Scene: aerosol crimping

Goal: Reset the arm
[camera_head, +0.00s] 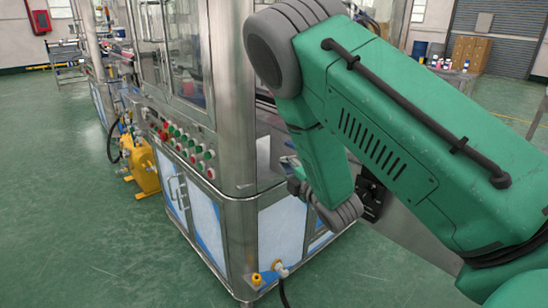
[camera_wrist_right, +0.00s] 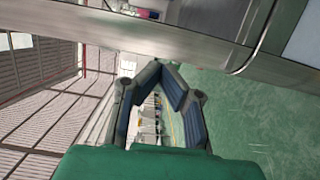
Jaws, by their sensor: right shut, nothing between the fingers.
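My right arm (camera_head: 400,130), green with grey joints, crosses the right half of the head view, with its forearm bent down beside the steel crimping machine. My right gripper (camera_wrist_right: 168,78) shows in the wrist view with its two dark padded fingers meeting at the tips. Nothing is held between them. In the head view the gripper is largely hidden by the arm. The crimping machine (camera_head: 228,150) stands in the middle of the head view, and its steel edge (camera_wrist_right: 190,45) runs across the top of the wrist view. My left gripper is not in view.
A control panel with several red and green buttons (camera_head: 182,148) is on the machine's front left. A yellow device (camera_head: 143,170) stands on the floor to its left. Cardboard boxes (camera_head: 470,52) are at the back right. The green floor (camera_head: 90,240) at left is clear.

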